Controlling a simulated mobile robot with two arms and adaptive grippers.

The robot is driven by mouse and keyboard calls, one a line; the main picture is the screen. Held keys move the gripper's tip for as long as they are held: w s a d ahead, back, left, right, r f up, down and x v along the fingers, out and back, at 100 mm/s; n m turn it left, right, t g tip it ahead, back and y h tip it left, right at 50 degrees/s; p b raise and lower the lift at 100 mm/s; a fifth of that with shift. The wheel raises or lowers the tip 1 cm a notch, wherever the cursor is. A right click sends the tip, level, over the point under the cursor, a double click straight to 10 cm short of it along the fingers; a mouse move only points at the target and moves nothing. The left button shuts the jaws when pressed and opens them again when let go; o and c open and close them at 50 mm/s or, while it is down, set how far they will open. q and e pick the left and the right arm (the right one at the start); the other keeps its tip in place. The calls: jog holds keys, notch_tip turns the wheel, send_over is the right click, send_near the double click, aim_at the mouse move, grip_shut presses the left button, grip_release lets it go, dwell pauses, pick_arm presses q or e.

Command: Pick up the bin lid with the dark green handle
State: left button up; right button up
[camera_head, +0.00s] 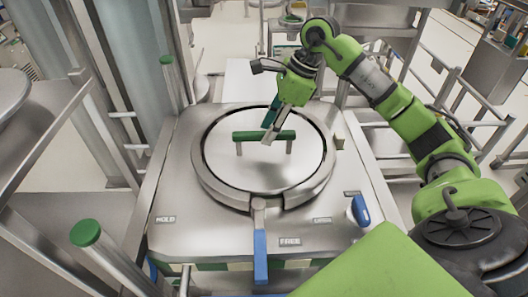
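The bin lid (227,165) is a round, shiny metal disc lying flat inside a thick metal ring on the steel housing. Its dark green handle (248,135) is a horizontal bar on two short posts, standing up from the lid. My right gripper (271,133) reaches down from the back right, with its fingers at the right half of the handle. One finger passes in front of the bar and hides part of it. I cannot tell whether the fingers touch the bar or how far apart they are. My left gripper is not in view.
The metal ring (228,191) has a clamp with a blue lever (260,256) at the front. A blue-and-white knob (359,211) sits on the housing (190,225) at front right. Metal rails with green-capped posts (85,233) stand at the left. More rails stand at the right.

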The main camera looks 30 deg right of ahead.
jog(key=p+x, duration=0.1)
jog(key=x, duration=0.2)
jog(key=shift+f, duration=0.25)
jog(key=shift+f+b, duration=0.2)
jog(key=shift+b, duration=0.15)
dwell(0.5)
grip_shut()
jog(key=shift+w+r, duration=0.15)
jog(key=shift+w, duration=0.05)
